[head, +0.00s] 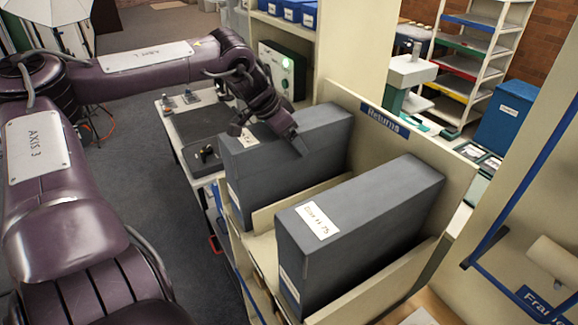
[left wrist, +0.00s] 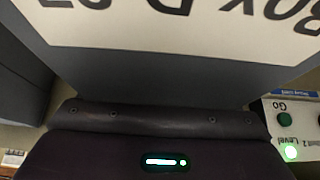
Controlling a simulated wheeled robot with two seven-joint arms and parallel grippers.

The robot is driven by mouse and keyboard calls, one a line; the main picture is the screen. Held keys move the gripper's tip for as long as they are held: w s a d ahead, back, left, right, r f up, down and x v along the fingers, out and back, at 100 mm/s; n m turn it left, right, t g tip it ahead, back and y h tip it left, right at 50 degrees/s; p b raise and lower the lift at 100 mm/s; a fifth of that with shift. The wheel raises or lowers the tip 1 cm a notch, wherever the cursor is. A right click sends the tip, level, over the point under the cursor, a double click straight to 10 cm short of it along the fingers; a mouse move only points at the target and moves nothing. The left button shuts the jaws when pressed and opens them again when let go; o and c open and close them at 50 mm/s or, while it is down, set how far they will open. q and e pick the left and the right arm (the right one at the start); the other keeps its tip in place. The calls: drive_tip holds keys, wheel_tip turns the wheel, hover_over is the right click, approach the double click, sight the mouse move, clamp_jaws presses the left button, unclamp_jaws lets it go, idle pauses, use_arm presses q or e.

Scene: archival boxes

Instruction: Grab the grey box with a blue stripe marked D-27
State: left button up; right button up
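Two grey boxes stand upright in the bay marked Returns. The farther box (head: 262,180) has a white top label, mostly hidden by my gripper in the head view. In the left wrist view its label (left wrist: 185,22) is close and cropped, reading roughly "Box D-27". I see no blue stripe on it. My left gripper (head: 268,138) is over its top, with one finger against or just beside its right face. Whether the fingers press on it cannot be told. The nearer grey box (head: 362,230) has a top label that seems to end in 75. My right gripper is not in view.
A low cream divider (head: 300,198) runs between the boxes. The bay's back wall (head: 440,150) carries the blue Returns sign (head: 385,121). A device with a green light (head: 283,68) stands behind my gripper.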

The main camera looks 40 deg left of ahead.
use_arm(q)
drive_tip(key=c, duration=1.2)
drive_tip(key=shift+w+r, duration=0.1)
drive_tip(key=shift+r, duration=0.05)
drive_tip(key=shift+c, duration=0.3)
drive_tip(key=shift+r, duration=0.1)
